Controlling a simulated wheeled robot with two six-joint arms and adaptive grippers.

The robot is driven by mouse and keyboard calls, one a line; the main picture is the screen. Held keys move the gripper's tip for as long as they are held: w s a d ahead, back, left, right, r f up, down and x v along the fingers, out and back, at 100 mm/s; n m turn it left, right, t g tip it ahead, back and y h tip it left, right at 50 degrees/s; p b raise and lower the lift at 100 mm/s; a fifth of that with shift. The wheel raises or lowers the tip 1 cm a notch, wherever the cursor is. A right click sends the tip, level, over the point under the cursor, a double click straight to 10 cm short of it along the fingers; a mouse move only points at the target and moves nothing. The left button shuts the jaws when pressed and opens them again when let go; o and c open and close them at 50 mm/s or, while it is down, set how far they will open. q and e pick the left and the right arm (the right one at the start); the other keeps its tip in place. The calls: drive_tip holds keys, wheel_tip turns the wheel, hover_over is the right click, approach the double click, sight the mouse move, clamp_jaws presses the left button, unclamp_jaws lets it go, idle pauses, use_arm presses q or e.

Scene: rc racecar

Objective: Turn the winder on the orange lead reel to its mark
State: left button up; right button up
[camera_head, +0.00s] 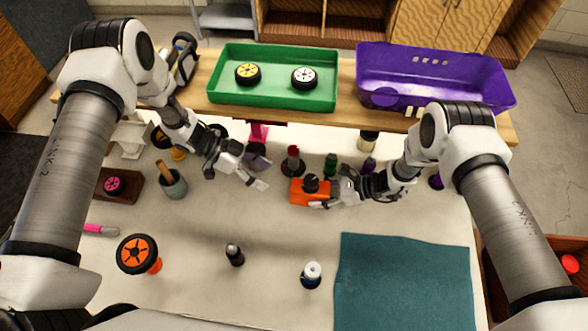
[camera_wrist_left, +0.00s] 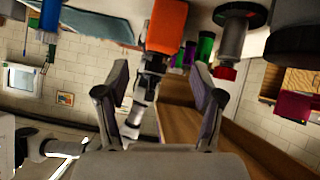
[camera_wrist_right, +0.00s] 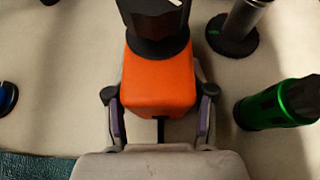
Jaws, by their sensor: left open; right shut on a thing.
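The orange lead reel (camera_head: 308,196) stands on the white table in the head view, with a black winder (camera_head: 311,183) on top. In the right wrist view the orange body (camera_wrist_right: 160,80) sits between the fingers, and the black winder (camera_wrist_right: 155,30) shows a pale mark on its top edge. My right gripper (camera_head: 326,193) is shut on the reel's body from the right. My left gripper (camera_head: 258,170) is open and empty, to the left of the reel and apart from it. The reel also shows in the left wrist view (camera_wrist_left: 167,25), beyond the open fingers.
A red-and-black item (camera_head: 293,160) and a green bottle (camera_head: 330,164) stand just behind the reel. A green tray (camera_head: 272,98) with wheels and a purple bin (camera_head: 430,62) are at the back.

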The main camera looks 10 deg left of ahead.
sight(311, 180)
use_arm(q)
drive_tip(key=d+r+m+y, duration=0.3)
drive_tip(key=d+r+y, duration=0.4)
drive_tip(key=d, duration=0.3)
drive_tip(key=x, duration=0.7)
drive_tip(key=shift+w, duration=0.3)
drive_tip(key=shift+h, duration=0.3)
drive_tip(key=c, duration=1.1)
